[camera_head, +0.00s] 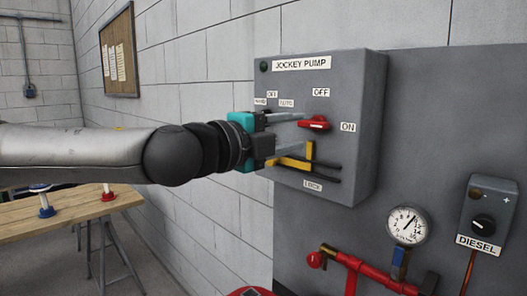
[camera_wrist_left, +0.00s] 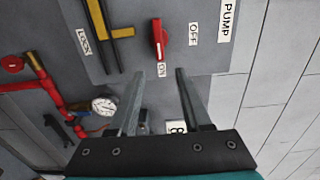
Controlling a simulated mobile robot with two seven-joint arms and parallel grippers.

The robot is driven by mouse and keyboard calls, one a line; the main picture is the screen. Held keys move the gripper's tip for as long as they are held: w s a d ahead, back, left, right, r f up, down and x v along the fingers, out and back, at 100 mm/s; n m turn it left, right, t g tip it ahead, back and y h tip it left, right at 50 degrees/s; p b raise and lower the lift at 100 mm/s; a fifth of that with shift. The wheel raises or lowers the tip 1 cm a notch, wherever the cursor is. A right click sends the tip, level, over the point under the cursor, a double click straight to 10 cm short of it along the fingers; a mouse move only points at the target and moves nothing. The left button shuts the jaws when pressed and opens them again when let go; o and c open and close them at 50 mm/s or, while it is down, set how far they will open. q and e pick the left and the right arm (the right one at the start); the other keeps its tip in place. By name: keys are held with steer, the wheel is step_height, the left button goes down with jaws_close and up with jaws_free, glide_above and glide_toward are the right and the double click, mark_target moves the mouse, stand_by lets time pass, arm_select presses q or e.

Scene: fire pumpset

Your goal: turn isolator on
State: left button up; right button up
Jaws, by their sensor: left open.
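The grey JOCKEY PUMP box (camera_head: 350,95) is on the wall panel. Its red isolator knob (camera_head: 314,123) sits below the OFF label (camera_head: 321,92) and left of the ON label (camera_head: 348,127). The knob lies roughly level, its long side in line with ON. My left gripper (camera_head: 304,132) is open in front of the box, its fingers reaching toward the knob. In the left wrist view the red knob (camera_wrist_left: 158,38) is just beyond the open fingertips (camera_wrist_left: 160,72), with nothing between the fingers. Contact with the knob is not visible. My right gripper is not in view.
A yellow lever (camera_head: 297,161) sticks out below the knob, close to my lower finger. A pressure gauge (camera_head: 406,226), red pipes (camera_head: 370,274) and a DIESEL switch box (camera_head: 489,212) are lower right. A wooden table (camera_head: 70,213) stands at the left.

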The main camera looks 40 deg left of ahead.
arm_select(q)
steer(key=s+b, duration=0.3)
steer(key=s, duration=0.3)
steer(key=shift+s+a+b, duration=0.2)
steer(key=shift+a+b, duration=0.05)
steer(key=shift+b, duration=0.1)
stand_by(0.5)
